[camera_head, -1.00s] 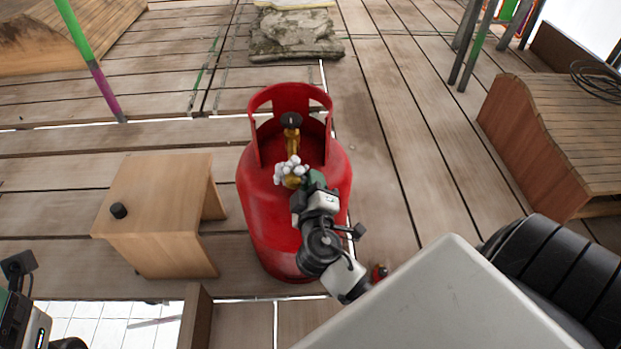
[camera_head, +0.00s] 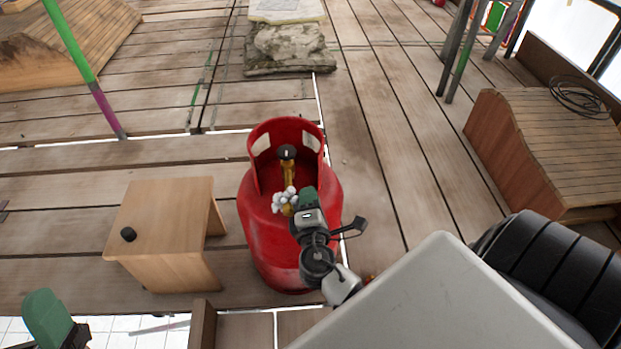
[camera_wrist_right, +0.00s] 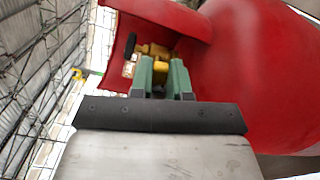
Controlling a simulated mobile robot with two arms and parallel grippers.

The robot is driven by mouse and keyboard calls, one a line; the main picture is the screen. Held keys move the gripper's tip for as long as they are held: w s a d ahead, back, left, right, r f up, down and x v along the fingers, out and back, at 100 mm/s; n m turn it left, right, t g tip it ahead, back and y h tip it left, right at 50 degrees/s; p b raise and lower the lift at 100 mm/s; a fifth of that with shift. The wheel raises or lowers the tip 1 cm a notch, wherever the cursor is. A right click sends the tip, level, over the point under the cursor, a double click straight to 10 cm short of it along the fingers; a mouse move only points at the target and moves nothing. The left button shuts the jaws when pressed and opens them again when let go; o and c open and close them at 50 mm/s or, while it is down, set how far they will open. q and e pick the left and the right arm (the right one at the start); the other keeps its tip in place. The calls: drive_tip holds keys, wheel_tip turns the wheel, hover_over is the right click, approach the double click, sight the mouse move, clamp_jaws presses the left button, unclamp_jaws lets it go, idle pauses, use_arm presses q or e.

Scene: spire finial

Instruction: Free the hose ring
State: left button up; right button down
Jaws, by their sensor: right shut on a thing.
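A red gas cylinder (camera_head: 262,232) stands upright on the plank floor, with a collar around its top. A brass valve (camera_head: 289,172) with a black knob (camera_head: 286,152) rises inside the collar. A pale, lobed hose ring (camera_head: 284,200) sits at the valve's near side. My right gripper (camera_head: 299,200) is at the ring, its green fingers closed. In the right wrist view the two fingers (camera_wrist_right: 163,72) reach to brass-coloured fittings (camera_wrist_right: 161,52) inside the red collar; the exact grip is partly hidden. My left gripper (camera_head: 52,318) shows only partly at the lower left; its opening is unclear.
A small wooden stool (camera_head: 165,222) with a black knob on it stands left of the cylinder. A stone block (camera_head: 290,50) lies behind. A slatted wooden bench (camera_head: 545,135) with a coiled cable (camera_head: 578,97) is at right. Open planks lie between cylinder and bench.

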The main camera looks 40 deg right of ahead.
use_arm(q)
drive_tip(key=w+f+g+y+p, duration=0.2)
drive_tip(key=w+f+g+y, duration=0.1)
drive_tip(key=w+f+g, duration=0.2)
drive_tip(key=shift+w+f+g, duration=0.15)
drive_tip(key=shift+f+g, duration=0.35)
drive_tip(key=shift+g, duration=0.5)
use_arm(e)
drive_tip(key=shift+w+a+r+n, duration=0.15)
drive_tip(key=shift+r+n, duration=0.1)
drive_tip(key=shift+n, duration=0.45)
drive_tip(key=shift+s+a+r+n, duration=0.1)
drive_tip(key=shift+r+n, duration=0.15)
drive_tip(key=shift+n, duration=0.45)
use_arm(q)
drive_tip(key=shift+d, duration=0.1)
use_arm(e)
drive_tip(key=c, duration=1.4)
unclamp_jaws()
drive_tip(key=shift+w, duration=0.1)
drive_tip(key=shift+o, duration=0.2)
use_arm(q)
drive_tip(key=shift+w+f+g+p, duration=0.2)
drive_tip(key=shift+f+g+p, duration=0.3)
drive_tip(key=shift+f+g, duration=0.55)
use_arm(e)
drive_tip(key=v, duration=1.1)
